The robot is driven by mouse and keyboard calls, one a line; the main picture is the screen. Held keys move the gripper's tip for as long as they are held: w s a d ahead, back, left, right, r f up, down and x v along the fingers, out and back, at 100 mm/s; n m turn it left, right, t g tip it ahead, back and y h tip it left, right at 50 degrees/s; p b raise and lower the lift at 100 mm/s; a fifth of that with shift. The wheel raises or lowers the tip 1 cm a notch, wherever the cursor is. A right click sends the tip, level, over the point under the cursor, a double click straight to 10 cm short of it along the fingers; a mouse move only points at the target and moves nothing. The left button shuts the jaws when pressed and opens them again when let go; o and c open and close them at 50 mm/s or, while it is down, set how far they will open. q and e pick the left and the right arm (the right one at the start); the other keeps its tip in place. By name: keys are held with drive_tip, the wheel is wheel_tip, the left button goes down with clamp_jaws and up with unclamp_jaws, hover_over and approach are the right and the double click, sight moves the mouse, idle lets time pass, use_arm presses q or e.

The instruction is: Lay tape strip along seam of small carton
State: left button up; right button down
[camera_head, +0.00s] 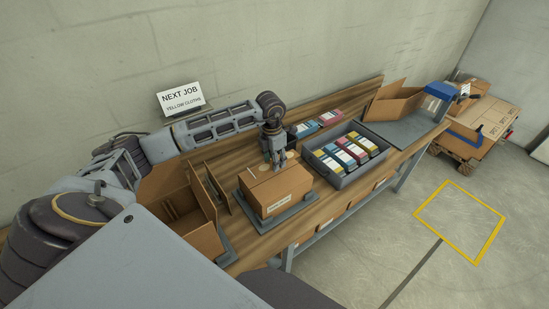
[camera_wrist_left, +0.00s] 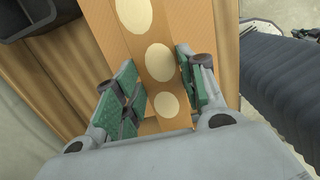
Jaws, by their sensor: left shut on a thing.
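The small carton (camera_head: 275,190) is closed and sits on a grey plate on the bench, with a white label on its front side. My left gripper (camera_head: 278,166) points down over the carton's top, near its back edge. In the left wrist view its green-padded fingers (camera_wrist_left: 160,100) stand either side of a narrow orange-brown strip, which looks like the tape strip (camera_wrist_left: 179,115). The gripper is shut on it. Pale ovals show along the brown surface there. The carton's seam cannot be told clearly. My right gripper is not in view.
A grey bin (camera_head: 345,178) with several coloured packs stands right of the carton, with loose packs (camera_head: 331,116) behind. An open carton (camera_head: 185,205) stands to the left, another (camera_head: 393,103) at the far right. A sign (camera_head: 180,99) stands behind my left arm.

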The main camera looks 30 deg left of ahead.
use_arm(q)
drive_tip(key=b, duration=0.2)
hover_over(275, 176)
drive_tip(key=shift+f, duration=2.15)
drive_tip(key=shift+a+f+b, duration=0.15)
drive_tip(key=shift+f+b, duration=0.6)
drive_tip(key=shift+f, duration=0.3)
drive_tip(key=shift+s+f+b, duration=0.3)
drive_tip(key=shift+f+b, duration=0.05)
drive_tip(key=shift+f, duration=0.2)
drive_tip(key=o, duration=0.7)
drive_tip(key=shift+o, duration=0.4)
drive_tip(key=shift+w, duration=0.15)
drive_tip(key=o, duration=0.6)
drive_tip(key=shift+r, duration=0.15)
drive_tip(key=shift+w, duration=0.1)
